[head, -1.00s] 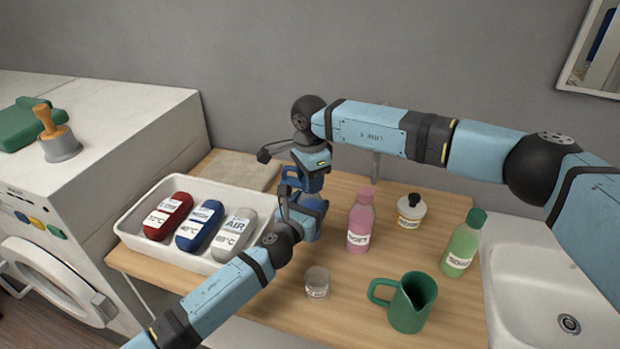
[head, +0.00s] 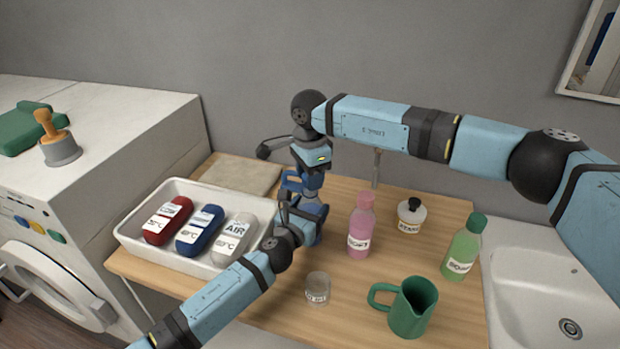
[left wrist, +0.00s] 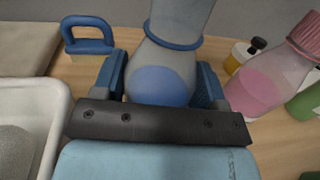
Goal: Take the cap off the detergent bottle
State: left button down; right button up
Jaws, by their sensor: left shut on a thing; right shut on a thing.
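The detergent bottle, a clear one (left wrist: 160,85) with blue liquid low in it and a blue ring around its neck, stands between my left gripper's fingers (left wrist: 160,88) in the left wrist view. Its top lies outside that view. In the head view my left gripper (head: 301,216) is shut on the bottle's body, which the arms mostly hide. My right gripper (head: 312,176) points down above it, shut at the bottle's top; the cap itself is hidden, and I cannot tell whether it is apart from the neck.
A white tray (head: 128,228) with several labelled bottles is on the left. A blue handled object (left wrist: 88,46) stands behind.

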jog(key=shift+r, duration=2)
pick_arm(q)
jog(key=shift+c, duration=0.4)
grip_release()
jog(key=shift+s, duration=0.1)
